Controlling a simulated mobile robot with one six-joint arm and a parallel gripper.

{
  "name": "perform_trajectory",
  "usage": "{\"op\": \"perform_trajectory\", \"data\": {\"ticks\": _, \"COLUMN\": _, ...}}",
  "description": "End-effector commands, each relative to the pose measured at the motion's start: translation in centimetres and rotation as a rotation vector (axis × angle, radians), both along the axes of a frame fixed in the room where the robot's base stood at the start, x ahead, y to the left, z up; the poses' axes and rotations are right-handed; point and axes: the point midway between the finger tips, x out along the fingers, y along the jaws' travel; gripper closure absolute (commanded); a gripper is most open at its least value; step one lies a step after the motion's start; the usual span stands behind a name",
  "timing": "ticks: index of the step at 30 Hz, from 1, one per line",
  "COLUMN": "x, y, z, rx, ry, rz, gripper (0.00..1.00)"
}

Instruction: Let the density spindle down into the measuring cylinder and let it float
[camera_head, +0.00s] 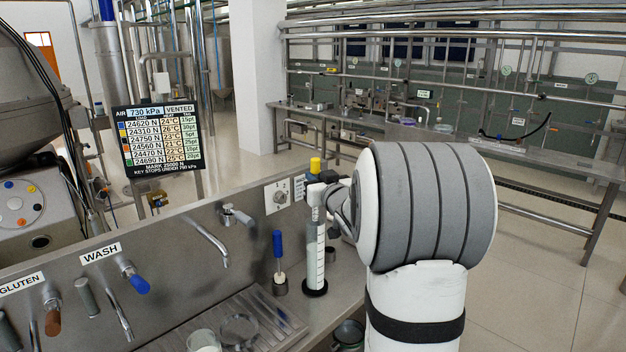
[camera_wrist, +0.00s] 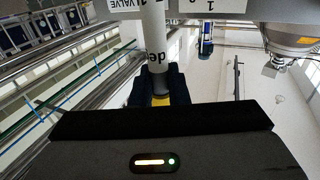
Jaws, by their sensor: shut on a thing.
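The measuring cylinder (camera_head: 316,262) is a clear, marked tube that stands upright on a black foot on the steel counter. My gripper (camera_head: 322,178) is just above it and shut on the density spindle. The spindle shows a yellow top (camera_head: 316,165) above my fingers and a white body (camera_head: 315,196) below them. In the wrist view, the white spindle body (camera_wrist: 155,35) with part of its lettering and a bit of yellow shows between my dark fingers (camera_wrist: 159,88). The spindle looks upright and lined up over the cylinder mouth. I cannot tell how far its lower end is inside.
A blue-handled tool (camera_head: 278,248) stands in a small holder left of the cylinder. A steel backsplash with taps (camera_head: 238,215) runs behind. Glass dishes (camera_head: 239,330) sit on the drainer at the front. A display panel (camera_head: 157,137) stands farther back.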

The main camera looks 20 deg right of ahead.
Motion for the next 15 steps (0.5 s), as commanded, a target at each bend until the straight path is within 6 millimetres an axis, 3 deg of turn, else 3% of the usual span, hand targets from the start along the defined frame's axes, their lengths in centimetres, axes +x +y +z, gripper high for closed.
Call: {"op": "perform_trajectory", "data": {"ticks": 15, "x": 0.0, "y": 0.0, "z": -3.5, "rx": 0.0, "ry": 0.0, "rz": 0.0, "gripper": 1.0}}
